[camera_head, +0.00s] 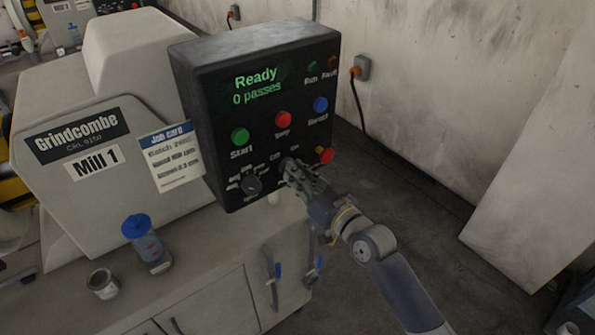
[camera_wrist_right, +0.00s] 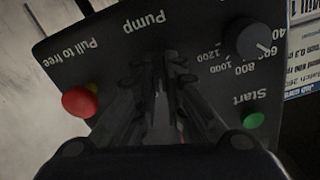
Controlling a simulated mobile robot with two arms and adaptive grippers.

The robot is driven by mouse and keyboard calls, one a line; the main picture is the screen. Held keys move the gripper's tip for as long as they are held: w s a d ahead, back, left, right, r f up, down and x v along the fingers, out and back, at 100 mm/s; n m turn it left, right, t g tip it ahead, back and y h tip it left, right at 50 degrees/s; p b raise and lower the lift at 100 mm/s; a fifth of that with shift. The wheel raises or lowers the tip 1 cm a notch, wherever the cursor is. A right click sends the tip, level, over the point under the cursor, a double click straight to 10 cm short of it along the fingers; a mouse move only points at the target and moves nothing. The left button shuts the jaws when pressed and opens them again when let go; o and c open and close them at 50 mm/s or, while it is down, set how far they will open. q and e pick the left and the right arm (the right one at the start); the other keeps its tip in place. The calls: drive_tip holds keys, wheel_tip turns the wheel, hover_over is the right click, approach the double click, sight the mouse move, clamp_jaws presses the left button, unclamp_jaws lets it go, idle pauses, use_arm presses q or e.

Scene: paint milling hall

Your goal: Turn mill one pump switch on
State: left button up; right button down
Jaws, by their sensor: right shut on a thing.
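Mill 1 (camera_head: 95,165) carries a dark control panel (camera_head: 205,95) whose screen reads "Ready, 0 passes". My right gripper (camera_head: 291,168) is at the lower middle of this panel, under small labels like "Off" and "On". In the right wrist view its fingers (camera_wrist_right: 160,82) are close together right at the "Pump" label (camera_wrist_right: 144,22), shut on the pump switch. The fingers hide the switch, so its position cannot be read. My left gripper does not show.
Close to my right gripper are the red pull-to-free button (camera_head: 326,155), the speed knob (camera_head: 251,185), the green Start button (camera_head: 240,136) and the red button (camera_head: 283,118) above. A blue-lidded bottle (camera_head: 147,246) and a tin (camera_head: 102,284) stand on the bench.

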drive_tip(key=shift+m+p, duration=0.3)
drive_tip(key=shift+m, duration=1)
drive_tip(key=c, duration=1.7)
unclamp_jaws()
drive_tip(key=v, duration=1.2)
